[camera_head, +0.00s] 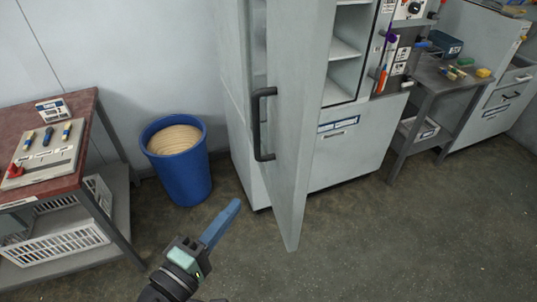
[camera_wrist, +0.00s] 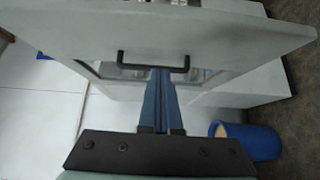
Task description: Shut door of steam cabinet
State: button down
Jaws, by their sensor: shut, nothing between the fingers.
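The steam cabinet (camera_head: 350,165) is a light grey unit against the wall, with pale shelves showing inside. Its door (camera_head: 300,120) stands open, swung out towards me, with a black bar handle (camera_head: 258,125) on its left-facing side. In the wrist view the door (camera_wrist: 220,35) spans the top and its handle (camera_wrist: 152,64) lies just beyond my fingertips. My gripper (camera_head: 233,206) has blue fingers, shut and empty, low in front of the door and left of its bottom edge. In the wrist view the gripper's fingertips (camera_wrist: 158,72) overlap the handle's middle; I cannot tell whether they touch it.
A blue bin (camera_head: 182,180) with pale contents stands left of the cabinet. A red-topped table (camera_head: 85,110) with a control panel is at far left. A grey side table (camera_head: 440,85) stands right of the cabinet. The floor (camera_head: 390,230) in front is clear.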

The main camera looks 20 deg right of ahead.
jog(key=p, duration=0.2)
send_near(288, 159)
jog(key=w, duration=0.4)
jog(key=d+p, duration=0.1)
jog(key=d, duration=0.2)
jog(key=shift+s+d+r+p, duration=0.15)
jog(key=shift+d+p, duration=0.15)
jog(key=shift+p, duration=0.1)
jog(key=shift+d, duration=0.4)
